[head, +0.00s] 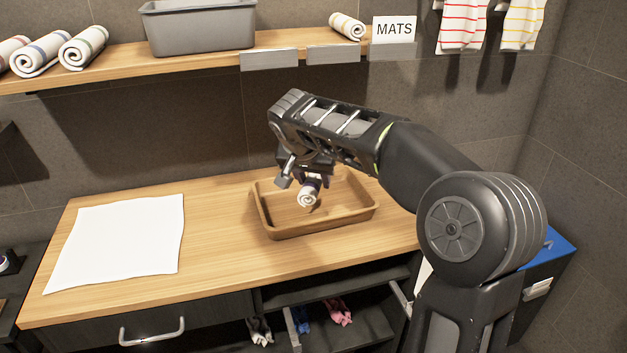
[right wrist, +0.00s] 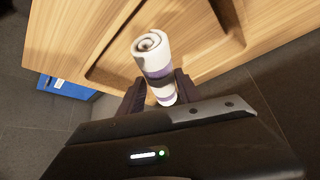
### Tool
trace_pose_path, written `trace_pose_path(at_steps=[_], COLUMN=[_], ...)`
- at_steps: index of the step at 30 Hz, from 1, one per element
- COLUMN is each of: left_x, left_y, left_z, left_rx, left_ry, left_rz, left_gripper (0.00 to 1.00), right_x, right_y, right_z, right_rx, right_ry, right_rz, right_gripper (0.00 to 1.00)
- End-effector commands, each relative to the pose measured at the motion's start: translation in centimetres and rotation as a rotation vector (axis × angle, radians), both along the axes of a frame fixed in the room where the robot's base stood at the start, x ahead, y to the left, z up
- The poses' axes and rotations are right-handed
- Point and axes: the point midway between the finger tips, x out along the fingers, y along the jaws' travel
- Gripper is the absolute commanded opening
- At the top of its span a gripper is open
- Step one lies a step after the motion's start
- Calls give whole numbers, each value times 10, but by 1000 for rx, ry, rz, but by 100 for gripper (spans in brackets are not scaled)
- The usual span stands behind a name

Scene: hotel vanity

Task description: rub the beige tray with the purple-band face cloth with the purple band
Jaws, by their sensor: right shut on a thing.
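The beige tray (head: 322,226) is a shallow wooden-looking tray on the counter, and it looks empty inside. My right gripper (head: 301,182) is above the tray, shut on the rolled purple-band face cloth (head: 307,198). The cloth is white with purple bands, and one spiral end shows. In the right wrist view the cloth (right wrist: 152,55) sits between the two fingers (right wrist: 158,88), its free end toward the tray (right wrist: 112,55). I cannot tell whether the cloth touches the tray floor. My left gripper is not in view.
A white mat (head: 118,240) lies flat on the counter's left. The shelf above holds a grey bin (head: 198,26), rolled cloths (head: 84,47) and a MATS sign (head: 393,30). Striped towels (head: 462,24) hang at right. An open compartment below the counter holds pink cloth (head: 338,312).

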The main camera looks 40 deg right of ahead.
Motion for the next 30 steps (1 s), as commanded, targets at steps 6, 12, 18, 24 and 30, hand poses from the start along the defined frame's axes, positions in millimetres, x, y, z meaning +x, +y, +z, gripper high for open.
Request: trace_pose_path(at_steps=[6,12,18,24,30], left_x=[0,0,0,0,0], left_y=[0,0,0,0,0], left_z=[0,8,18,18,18], left_rx=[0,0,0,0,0], left_ry=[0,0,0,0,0], left_rz=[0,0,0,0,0], left_gripper=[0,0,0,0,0], right_x=[0,0,0,0,0], right_y=[0,0,0,0,0], right_z=[0,12,28,30,29], right_rx=[0,-1,-1,-1,-1], right_ry=[0,-2,0,0,0], right_rz=[0,1,1,1,1], right_gripper=[8,8,8,8,8])
